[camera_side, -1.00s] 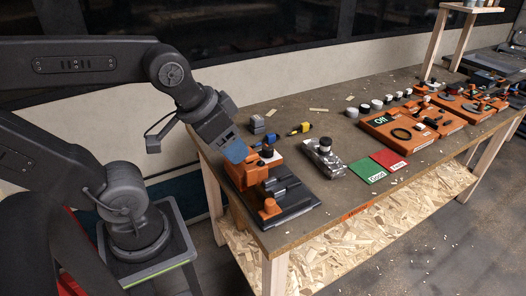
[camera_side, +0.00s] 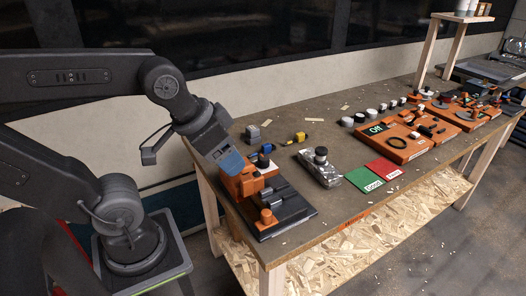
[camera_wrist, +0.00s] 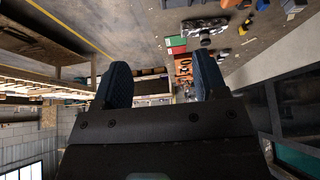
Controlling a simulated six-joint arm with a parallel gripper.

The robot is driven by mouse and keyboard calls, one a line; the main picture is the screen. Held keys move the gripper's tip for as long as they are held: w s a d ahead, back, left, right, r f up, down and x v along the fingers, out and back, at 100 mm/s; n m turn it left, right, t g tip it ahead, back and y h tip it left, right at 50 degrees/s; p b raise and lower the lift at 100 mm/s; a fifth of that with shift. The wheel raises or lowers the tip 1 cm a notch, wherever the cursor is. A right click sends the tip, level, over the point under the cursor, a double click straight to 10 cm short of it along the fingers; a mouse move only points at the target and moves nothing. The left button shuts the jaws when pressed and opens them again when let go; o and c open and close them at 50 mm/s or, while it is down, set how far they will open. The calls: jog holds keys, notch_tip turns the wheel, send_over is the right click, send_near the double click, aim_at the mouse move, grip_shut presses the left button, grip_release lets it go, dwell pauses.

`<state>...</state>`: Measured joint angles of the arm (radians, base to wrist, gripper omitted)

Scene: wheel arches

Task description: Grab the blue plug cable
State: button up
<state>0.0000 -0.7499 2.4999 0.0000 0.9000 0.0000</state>
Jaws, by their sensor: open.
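A small yellow piece with a dark, bluish end (camera_side: 299,137) lies on the table right of my gripper, too small to identify.
A grey block (camera_side: 252,133) and a silver metal part with a black knob (camera_side: 321,167) stand on the table (camera_side: 350,220). Green (camera_side: 364,179) and red (camera_side: 385,169) cards lie right of them. Several orange boards (camera_side: 410,150) fill the far right.

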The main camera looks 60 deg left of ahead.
jog(key=w+a+r+n+g+y, duration=0.2)
jog(key=w+a+n, duration=0.4)
jog(key=w, duration=0.5)
jog(key=n+g+y, duration=0.2)
jog(key=n+g, duration=0.2)
jog(key=n, duration=0.8)
send_over(266, 145)
jog(key=d, duration=0.3)
jog(key=f, duration=2.2)
jog(key=shift+w+a+f, duration=0.1)
jog(key=shift+w+a, duration=0.05)
jog(key=shift+a, duration=0.1)
jog(key=shift+x, duration=3.1)
jog(key=shift+w+a+y, duration=0.1)
jog(key=shift+a+y, duration=0.05)
jog(key=shift+y, duration=0.15)
